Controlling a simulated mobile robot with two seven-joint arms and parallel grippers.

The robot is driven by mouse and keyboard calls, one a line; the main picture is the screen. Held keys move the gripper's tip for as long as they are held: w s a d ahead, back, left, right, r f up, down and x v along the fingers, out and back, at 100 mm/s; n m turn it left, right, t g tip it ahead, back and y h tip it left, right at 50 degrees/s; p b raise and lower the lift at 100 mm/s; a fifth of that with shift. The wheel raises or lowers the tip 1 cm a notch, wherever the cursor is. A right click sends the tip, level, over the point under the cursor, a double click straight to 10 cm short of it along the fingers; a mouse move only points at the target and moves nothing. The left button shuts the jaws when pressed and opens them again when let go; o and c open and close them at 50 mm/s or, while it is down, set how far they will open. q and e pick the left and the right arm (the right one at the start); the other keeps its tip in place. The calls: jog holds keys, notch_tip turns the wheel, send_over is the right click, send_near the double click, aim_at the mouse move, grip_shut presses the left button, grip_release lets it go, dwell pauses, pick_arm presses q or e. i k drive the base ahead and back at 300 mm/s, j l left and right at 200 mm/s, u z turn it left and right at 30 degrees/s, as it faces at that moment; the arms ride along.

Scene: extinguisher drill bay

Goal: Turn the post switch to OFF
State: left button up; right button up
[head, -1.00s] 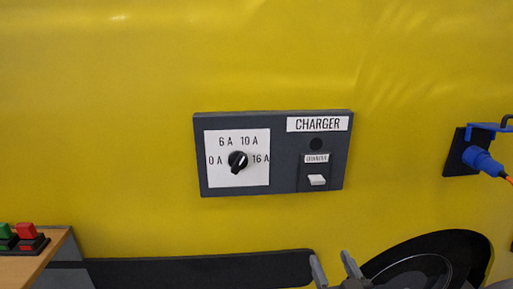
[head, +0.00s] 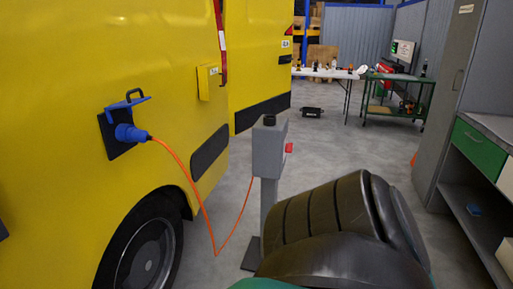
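The box is seen from the side, so I cannot read any switch position. A dark, ribbed link of my own arm fills the lower middle and hides the floor right of the post. Neither gripper shows.
An orange cable (head: 196,185) runs from a blue plug (head: 131,133) on the van (head: 60,60) down to the floor and up to the post. A grey cabinet (head: 435,110) and a workbench (head: 485,150) stand at right. Open floor (head: 340,145) lies behind the post.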

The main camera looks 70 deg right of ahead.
aim_at(289, 146)
jog(key=z, duration=2.55)
jog(key=i+u, duration=0.1)
jog(key=u, duration=0.65)
jog(key=i+l+u, duration=0.15)
jog(key=l+u, duration=0.25)
jog(key=i+l+u, duration=0.15)
jog(key=l+u, duration=0.2)
jog(key=i+l+u, duration=0.15)
jog(key=l, duration=0.3)
jog(key=l+u, duration=0.15)
jog(key=l, duration=0.3)
jog(key=i+l, duration=0.1)
jog(key=l, duration=0.5)
jog(key=i+l, duration=0.1)
jog(key=l, duration=0.45)
jog(key=l+u, duration=0.1)
jog(key=l, duration=0.5)
jog(key=i, duration=0.05)
